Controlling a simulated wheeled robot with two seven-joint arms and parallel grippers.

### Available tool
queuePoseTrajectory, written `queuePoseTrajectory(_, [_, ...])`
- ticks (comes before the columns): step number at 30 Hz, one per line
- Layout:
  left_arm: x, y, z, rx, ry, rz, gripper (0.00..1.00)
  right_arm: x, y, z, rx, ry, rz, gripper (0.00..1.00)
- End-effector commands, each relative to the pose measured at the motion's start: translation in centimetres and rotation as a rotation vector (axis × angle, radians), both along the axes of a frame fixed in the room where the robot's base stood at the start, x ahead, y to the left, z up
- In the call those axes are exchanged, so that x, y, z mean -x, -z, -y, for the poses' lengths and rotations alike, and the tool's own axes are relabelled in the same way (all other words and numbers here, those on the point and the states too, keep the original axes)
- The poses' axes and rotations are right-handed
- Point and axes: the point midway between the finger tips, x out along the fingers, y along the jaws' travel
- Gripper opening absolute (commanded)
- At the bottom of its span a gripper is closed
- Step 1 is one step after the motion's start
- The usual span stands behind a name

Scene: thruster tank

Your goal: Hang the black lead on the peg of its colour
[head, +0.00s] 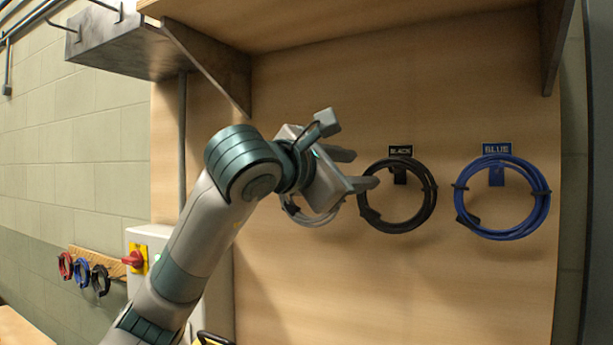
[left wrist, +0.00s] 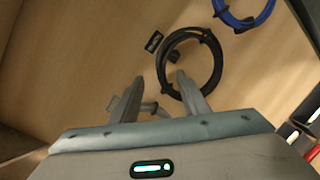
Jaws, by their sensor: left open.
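The black lead (head: 431,200) is a coiled loop hanging on the peg (head: 400,174) under the label BLACK (head: 400,151) on the wooden board. It also shows in the left wrist view (left wrist: 218,66), just beyond the fingertips. My left gripper (head: 362,169) is open, its fingers pointing right, just left of the black coil. In the left wrist view one finger overlaps the coil's lower left edge; whether it touches cannot be told. Nothing shows between the fingers as held. My right gripper is not in view.
A blue coil (head: 545,197) hangs to the right under the label BLUE (head: 496,148). A grey coil (head: 308,217) hangs partly behind my left gripper. Small red, blue and black coils hang on a rack (head: 113,265) at lower left, beside a red switch (head: 133,259). A shelf overhangs the board.

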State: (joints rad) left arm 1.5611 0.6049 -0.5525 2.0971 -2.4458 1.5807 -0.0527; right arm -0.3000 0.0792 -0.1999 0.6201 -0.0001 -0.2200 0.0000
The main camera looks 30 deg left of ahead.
Motion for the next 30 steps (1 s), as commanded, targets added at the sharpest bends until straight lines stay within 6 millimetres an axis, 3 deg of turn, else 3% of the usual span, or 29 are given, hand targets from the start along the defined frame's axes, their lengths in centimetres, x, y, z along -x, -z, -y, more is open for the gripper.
queuePoseTrajectory(13, [8.7, 0.0, -2.1, -0.001, -0.001, 0.005, 0.42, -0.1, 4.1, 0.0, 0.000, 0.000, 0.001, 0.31])
queuePoseTrajectory(15, [9.5, -0.1, -2.3, 0.000, 0.000, 0.004, 0.42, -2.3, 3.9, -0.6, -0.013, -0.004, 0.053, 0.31])
queuePoseTrajectory(21, [11.9, -0.2, -2.8, 0.000, 0.000, 0.004, 0.42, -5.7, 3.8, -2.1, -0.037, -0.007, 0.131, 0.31])
queuePoseTrajectory(30, [13.5, -0.3, -3.2, 0.000, 0.001, 0.001, 0.42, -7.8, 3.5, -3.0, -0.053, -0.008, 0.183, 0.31])
